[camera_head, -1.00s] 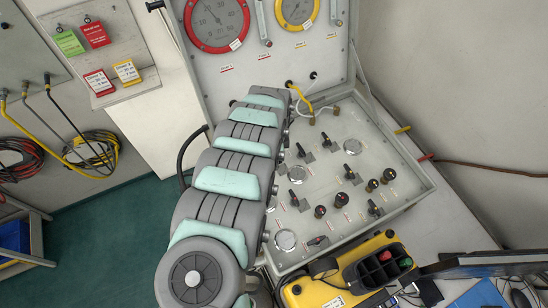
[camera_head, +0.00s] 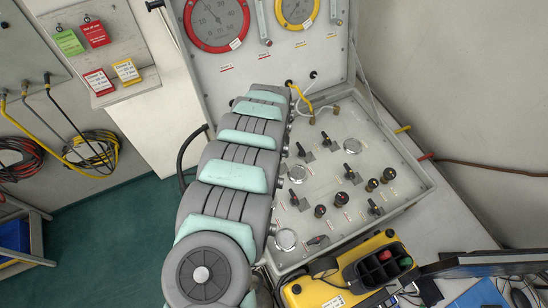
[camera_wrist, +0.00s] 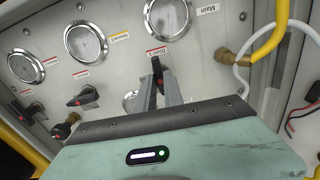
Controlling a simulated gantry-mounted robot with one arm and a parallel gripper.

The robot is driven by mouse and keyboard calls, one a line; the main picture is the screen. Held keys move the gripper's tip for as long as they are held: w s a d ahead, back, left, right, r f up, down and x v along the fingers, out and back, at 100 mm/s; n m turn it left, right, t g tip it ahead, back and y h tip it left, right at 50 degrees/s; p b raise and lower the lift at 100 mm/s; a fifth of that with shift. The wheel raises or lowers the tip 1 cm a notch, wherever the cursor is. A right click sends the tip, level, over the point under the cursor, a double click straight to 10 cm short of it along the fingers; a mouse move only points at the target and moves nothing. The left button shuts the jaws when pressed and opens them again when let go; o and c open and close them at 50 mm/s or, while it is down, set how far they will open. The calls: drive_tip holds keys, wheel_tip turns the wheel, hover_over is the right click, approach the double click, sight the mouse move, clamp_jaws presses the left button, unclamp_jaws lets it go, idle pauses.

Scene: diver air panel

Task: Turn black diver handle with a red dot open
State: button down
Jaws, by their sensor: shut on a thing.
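In the wrist view a black handle with a red dot (camera_wrist: 157,68) stands on the panel below a red-marked label that seems to read Diver 1. My gripper (camera_wrist: 160,82) has its two grey fingers closed on this handle, one on each side. The handle's lower part is hidden between the fingers. In the head view my arm covers the gripper and this handle. The grey panel (camera_head: 362,142) lies in its open case.
A yellow hose (camera_wrist: 272,38) on a brass fitting (camera_wrist: 232,58) is close on the right. In the head view a yellow case (camera_head: 345,285) stands in front of the panel.

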drive_tip(key=c, duration=1.5)
unclamp_jaws()
drive_tip(key=shift+o, duration=0.2)
wheel_tip(320, 180, up, 11)
drive_tip(key=shift+p, duration=0.4)
drive_tip(key=shift+f, duration=0.1)
